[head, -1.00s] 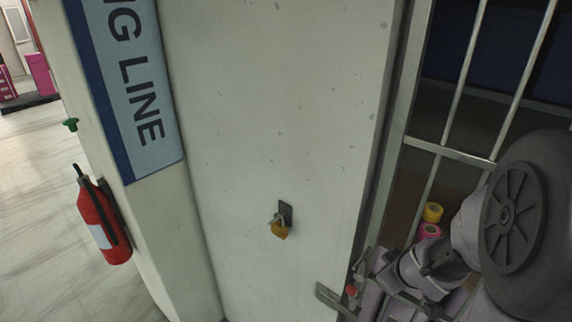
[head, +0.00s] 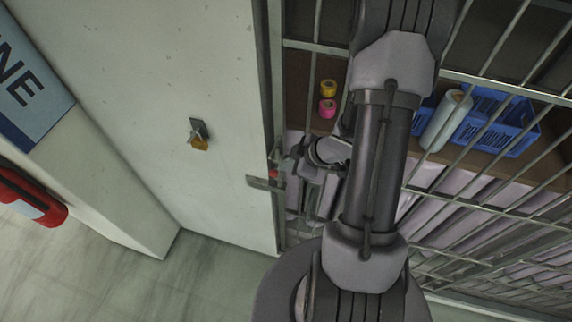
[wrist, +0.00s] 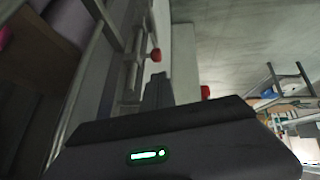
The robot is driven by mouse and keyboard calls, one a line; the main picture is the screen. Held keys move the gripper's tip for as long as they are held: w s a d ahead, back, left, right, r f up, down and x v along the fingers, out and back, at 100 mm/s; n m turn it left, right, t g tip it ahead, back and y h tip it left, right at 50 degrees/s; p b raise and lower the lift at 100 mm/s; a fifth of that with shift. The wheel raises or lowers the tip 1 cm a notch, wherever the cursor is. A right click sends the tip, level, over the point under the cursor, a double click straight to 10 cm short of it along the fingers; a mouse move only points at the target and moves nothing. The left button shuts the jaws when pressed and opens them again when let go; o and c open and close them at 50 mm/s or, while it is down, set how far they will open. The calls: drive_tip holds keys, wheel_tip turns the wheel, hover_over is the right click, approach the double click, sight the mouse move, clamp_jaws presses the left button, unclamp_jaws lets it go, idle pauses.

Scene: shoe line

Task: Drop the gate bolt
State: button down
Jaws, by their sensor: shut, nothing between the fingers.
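The gate bolt, with a red knob (head: 273,174), is on the edge of the barred gate, beside the pale wall in the head view. A metal plate (head: 256,182) reaches from it onto the wall. In the wrist view the bolt's metal barrel (wrist: 134,62) and a red knob (wrist: 155,55) show beside the gate frame. A second red piece (wrist: 205,92) shows lower right; I cannot tell what it belongs to. My gripper (head: 284,161) is shut and empty, close to the knob. Its dark fingers (wrist: 157,90) show in the wrist view. I cannot tell whether they touch the bolt.
A brass padlock (head: 200,143) hangs on the wall left of the gate. A red fire extinguisher (head: 30,200) is at far left. Behind the bars are yellow (head: 328,87) and pink rolls (head: 327,108) and blue crates (head: 495,125). The floor (head: 205,275) at lower left is clear.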

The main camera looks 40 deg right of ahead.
sight(275, 169)
drive_tip(key=x, duration=0.7)
drive_tip(key=f+b, duration=0.4)
drive_tip(key=f, duration=0.1)
drive_tip(key=shift+s+b, duration=0.3)
drive_tip(key=shift+b, duration=0.1)
drive_tip(key=shift+a+r, duration=0.1)
